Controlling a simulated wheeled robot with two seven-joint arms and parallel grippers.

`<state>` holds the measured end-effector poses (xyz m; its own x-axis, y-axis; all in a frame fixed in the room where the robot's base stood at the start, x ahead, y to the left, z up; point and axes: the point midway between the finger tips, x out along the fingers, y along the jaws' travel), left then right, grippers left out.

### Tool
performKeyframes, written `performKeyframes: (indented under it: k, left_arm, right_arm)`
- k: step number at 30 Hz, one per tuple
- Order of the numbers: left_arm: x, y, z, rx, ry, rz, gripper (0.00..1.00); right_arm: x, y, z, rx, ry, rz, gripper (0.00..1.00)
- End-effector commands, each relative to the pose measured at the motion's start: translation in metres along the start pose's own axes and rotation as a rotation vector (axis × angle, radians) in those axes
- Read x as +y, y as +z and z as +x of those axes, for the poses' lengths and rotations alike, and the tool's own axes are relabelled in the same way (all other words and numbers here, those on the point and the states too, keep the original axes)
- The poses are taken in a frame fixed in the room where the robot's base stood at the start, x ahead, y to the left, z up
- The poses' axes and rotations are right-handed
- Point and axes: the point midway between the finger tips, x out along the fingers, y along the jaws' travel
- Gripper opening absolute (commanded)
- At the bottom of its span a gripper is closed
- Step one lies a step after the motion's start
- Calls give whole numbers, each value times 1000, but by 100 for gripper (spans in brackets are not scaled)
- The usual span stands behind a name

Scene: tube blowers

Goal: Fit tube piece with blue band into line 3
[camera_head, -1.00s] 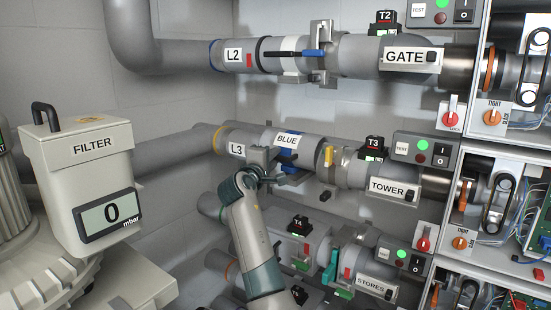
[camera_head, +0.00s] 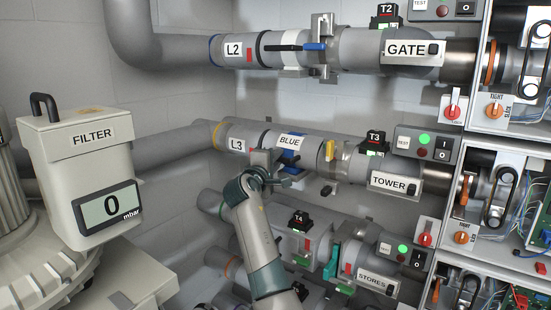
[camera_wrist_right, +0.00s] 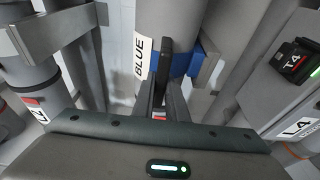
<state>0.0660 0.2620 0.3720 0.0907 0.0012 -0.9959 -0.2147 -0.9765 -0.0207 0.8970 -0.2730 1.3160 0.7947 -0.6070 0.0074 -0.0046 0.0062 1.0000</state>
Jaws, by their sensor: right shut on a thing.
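The tube piece (camera_head: 281,138) with a "BLUE" label and a blue band is in the row of line 3, between the pipe marked L3 (camera_head: 237,133) and the tube marked TOWER (camera_head: 365,168). It lies roughly along their axis; I cannot tell whether its ends are fully seated. My right gripper (camera_head: 280,173) is shut on it from below and in front. In the right wrist view, the fingers (camera_wrist_right: 163,87) reach the piece beside its label and blue band (camera_wrist_right: 185,64). My left gripper is out of view.
Line 2 with the GATE tube (camera_head: 410,49) runs above, and the STORES line (camera_head: 373,280) runs below, close to my right arm. The filter housing (camera_head: 85,165) stands at the left. Control boxes (camera_head: 424,145) and open cabinets line the right side.

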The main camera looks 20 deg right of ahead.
Motion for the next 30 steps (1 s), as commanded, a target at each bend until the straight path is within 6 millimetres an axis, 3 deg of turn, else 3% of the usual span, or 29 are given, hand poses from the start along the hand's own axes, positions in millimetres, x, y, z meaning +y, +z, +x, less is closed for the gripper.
performKeyframes:
  k: [10,30]
  left_arm:
    - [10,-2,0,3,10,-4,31]
    - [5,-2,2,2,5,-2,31]
  right_arm:
    - [0,1,1,0,2,0,0]
    - [-4,1,1,0,2,0,0]
